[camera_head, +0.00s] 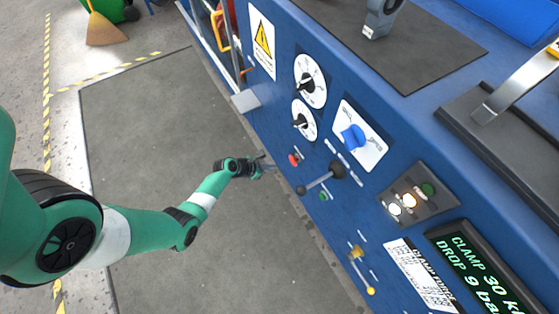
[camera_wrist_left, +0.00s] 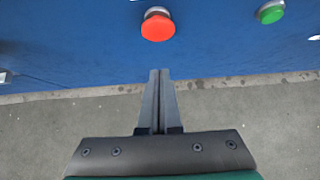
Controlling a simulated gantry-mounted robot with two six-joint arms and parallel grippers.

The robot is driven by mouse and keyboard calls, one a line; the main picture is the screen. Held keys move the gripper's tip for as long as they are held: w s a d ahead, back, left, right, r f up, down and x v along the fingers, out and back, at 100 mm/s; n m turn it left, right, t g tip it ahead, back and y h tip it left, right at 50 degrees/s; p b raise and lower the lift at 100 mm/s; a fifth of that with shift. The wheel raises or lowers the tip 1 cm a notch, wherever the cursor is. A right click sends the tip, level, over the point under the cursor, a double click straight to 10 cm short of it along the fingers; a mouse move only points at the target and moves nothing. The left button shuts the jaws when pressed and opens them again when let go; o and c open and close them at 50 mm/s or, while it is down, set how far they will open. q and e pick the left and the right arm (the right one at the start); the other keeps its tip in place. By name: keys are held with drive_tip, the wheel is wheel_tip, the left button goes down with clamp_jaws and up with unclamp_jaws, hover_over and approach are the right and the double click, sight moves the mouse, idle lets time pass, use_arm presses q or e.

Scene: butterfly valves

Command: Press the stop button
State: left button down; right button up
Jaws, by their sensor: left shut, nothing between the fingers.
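The red stop button (camera_head: 294,158) sits on the blue panel, left of a black lever. In the left wrist view the round red button (camera_wrist_left: 157,25) shows near the top, just beyond the fingertips. My left gripper (camera_head: 269,166) is close in front of the panel, a little below and left of the red button. The left wrist view shows its two fingers (camera_wrist_left: 160,74) shut together with nothing between them. A gap seems to remain between the tips and the button. My right gripper is in neither view.
A green button (camera_wrist_left: 270,12) is right of the red one; it also shows in the head view (camera_head: 324,197). Two dials (camera_head: 310,82), a blue knob (camera_head: 353,137) and a yellow-tipped lever (camera_head: 362,275) share the panel.

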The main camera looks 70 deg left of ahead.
use_arm(q)
drive_tip(key=p+v, duration=0.1)
drive_tip(key=v, duration=0.2)
drive_tip(key=p+v, duration=0.2)
drive_tip(key=v, duration=0.1)
drive_tip(key=shift+w+r, duration=0.2)
drive_tip(key=shift+w, duration=0.1)
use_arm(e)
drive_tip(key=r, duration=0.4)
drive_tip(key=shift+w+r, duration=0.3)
